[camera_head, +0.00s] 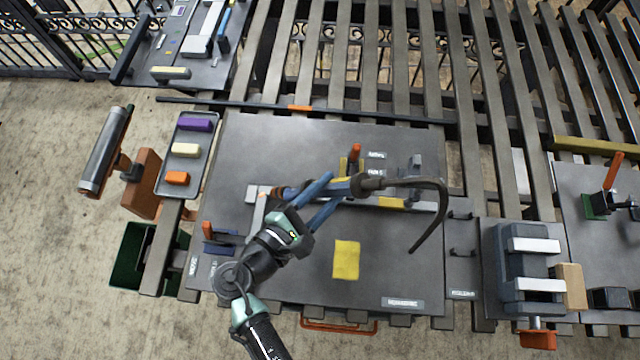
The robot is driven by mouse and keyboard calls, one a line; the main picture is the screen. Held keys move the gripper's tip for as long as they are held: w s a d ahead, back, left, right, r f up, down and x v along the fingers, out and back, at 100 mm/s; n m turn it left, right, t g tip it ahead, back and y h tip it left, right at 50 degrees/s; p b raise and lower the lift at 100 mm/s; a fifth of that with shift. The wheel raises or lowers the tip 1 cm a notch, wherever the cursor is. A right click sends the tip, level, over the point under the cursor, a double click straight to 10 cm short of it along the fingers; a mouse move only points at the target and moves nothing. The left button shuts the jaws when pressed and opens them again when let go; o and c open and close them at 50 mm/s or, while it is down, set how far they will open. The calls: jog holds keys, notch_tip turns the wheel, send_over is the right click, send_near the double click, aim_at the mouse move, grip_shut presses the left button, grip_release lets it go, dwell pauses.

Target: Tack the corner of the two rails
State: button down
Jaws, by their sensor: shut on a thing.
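My gripper (338,188) is over the left-middle of the dark welding table (300,140). Its two blue fingers are shut on a torch (369,184), whose dark rear end leads into a curved hose (443,200) hanging down to the right. The torch's front end points left, toward a light grey rail end (259,210), and is partly hidden by the fingers. A second grey rail (425,207) runs to the right behind the gripper. The corner between the rails is largely covered, and I cannot tell whether the torch tip touches it.
An orange-handled clamp (355,155) stands behind the gripper. A yellow square (346,260) lies on the table front. A tray of coloured blocks (163,172) is at left, a vise (525,265) at right. The table's back left and front right are clear.

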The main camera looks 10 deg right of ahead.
aim_at(352, 192)
jog(key=shift+s+d+r+p, duration=0.35)
jog(key=shift+d+r+p, duration=0.2)
jog(key=shift+r+p, duration=0.3)
jog(key=shift+s+d+r+p, duration=0.4)
jog(key=shift+d+r+p, duration=0.2)
jog(key=shift+r+p, duration=0.2)
jog(key=shift+s+d+r+p, duration=0.35)
jog(key=shift+d+r+p, duration=0.2)
jog(key=shift+r+p, duration=0.3)
jog(key=shift+s+d, duration=0.1)
jog(key=shift+d, duration=0.1)
